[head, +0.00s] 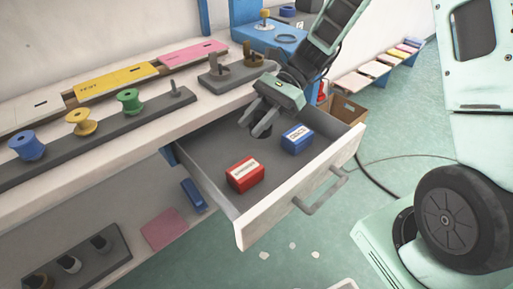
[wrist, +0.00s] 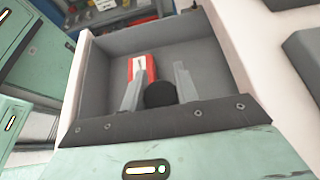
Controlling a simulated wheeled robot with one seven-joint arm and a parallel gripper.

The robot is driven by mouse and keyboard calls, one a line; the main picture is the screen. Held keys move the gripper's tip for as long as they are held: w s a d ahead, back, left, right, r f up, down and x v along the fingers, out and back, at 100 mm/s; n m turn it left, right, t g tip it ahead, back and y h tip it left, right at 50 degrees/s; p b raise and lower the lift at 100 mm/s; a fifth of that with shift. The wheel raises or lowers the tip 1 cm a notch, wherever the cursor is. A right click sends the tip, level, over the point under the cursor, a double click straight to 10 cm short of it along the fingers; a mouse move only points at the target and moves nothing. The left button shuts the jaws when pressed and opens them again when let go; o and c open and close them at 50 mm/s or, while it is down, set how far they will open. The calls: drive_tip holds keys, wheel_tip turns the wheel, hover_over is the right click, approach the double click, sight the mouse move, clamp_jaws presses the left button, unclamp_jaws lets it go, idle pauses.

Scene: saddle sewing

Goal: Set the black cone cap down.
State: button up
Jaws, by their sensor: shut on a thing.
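My gripper (head: 261,124) is over the left back part of the open grey-floored drawer (head: 215,173), pointing down. Its two fingers are shut on the black cone cap (wrist: 160,95), which shows as a dark round shape between the fingertips in the wrist view. In the head view the cap (head: 262,131) is partly hidden by the fingers. It is inside the drawer's outline, low over the floor; I cannot tell whether it touches the floor.
In the drawer are a red box (head: 245,174) near the front left and a blue box (head: 297,139) right of the gripper. Bare floor lies around them. The bench above holds a rail of thread spools (head: 81,122) and a grey stand (head: 228,72).

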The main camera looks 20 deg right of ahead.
sight(256, 154)
wheel_tip(256, 154, down, 6)
drive_tip(key=shift+f+b, duration=0.25)
drive_tip(key=shift+b, duration=0.25)
drive_tip(key=o, duration=0.9)
drive_tip(key=shift+f, duration=0.1)
drive_tip(key=shift+o, duration=0.2)
